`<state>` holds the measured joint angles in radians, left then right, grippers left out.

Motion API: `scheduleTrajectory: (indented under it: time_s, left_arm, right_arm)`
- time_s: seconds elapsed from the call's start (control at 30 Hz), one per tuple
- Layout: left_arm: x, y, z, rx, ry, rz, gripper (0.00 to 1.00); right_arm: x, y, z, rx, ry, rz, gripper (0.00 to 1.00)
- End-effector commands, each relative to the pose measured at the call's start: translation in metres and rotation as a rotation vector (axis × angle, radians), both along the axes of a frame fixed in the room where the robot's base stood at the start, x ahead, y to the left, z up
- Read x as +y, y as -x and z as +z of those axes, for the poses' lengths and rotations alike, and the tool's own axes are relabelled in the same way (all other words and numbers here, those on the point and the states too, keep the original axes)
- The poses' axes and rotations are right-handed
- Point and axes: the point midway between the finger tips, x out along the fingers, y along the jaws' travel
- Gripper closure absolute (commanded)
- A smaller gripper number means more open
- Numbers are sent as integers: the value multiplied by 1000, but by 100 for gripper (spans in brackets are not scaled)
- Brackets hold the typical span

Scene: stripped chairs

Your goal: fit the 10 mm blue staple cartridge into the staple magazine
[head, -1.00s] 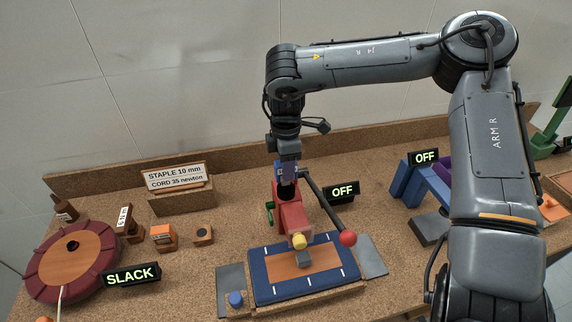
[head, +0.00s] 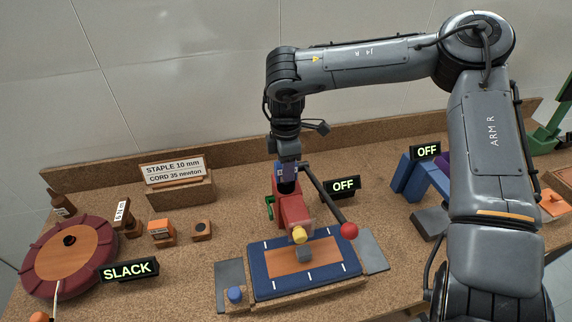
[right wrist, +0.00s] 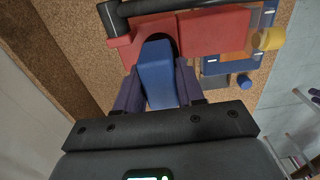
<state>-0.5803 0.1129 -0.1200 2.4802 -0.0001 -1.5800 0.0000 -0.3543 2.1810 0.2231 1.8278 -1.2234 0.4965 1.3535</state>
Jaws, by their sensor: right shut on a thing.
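The blue staple cartridge (right wrist: 156,72) is between the purple fingers of my right gripper (right wrist: 160,88), which is shut on it. In the right wrist view, the cartridge's far end is at a dark opening in the red stapler body (right wrist: 215,32). I cannot tell how far it reaches in. In the head view, my right gripper (head: 288,178) is over the rear of the red stapler (head: 292,208), with part of the cartridge (head: 279,169) showing. The magazine's inside is hidden. My left gripper is not in view.
A dark lever with a red ball (head: 349,231) slopes beside the stapler. A blue padded bed (head: 262,280) lies in front. A sign (head: 175,172) reads "STAPLE 10 mm, CORD 35 newton". A maroon wheel (head: 45,265), a SLACK display (head: 129,269) and small orange blocks (head: 160,228) stand left.

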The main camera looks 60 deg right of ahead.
Motion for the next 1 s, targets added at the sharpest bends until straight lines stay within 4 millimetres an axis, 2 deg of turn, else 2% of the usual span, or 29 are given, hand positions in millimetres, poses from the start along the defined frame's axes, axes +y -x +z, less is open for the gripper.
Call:
scheduleTrajectory:
  time_s: [0.27,0.3,0.47,0.77,0.87,1.0]
  left_arm:
    - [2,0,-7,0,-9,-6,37]
    - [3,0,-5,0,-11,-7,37]
    - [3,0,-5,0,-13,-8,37]
    - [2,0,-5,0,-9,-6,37]
    - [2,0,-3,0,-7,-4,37]
    - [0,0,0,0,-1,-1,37]
  right_arm:
    - [0,0,-9,0,0,0,100]
    - [0,0,-8,-1,-1,0,56]
    - [0,0,-7,-1,-1,0,32]
    - [0,0,-7,0,0,0,32]
    - [0,0,-1,-1,1,0,32]
    - [0,-1,16,-4,1,2,32]
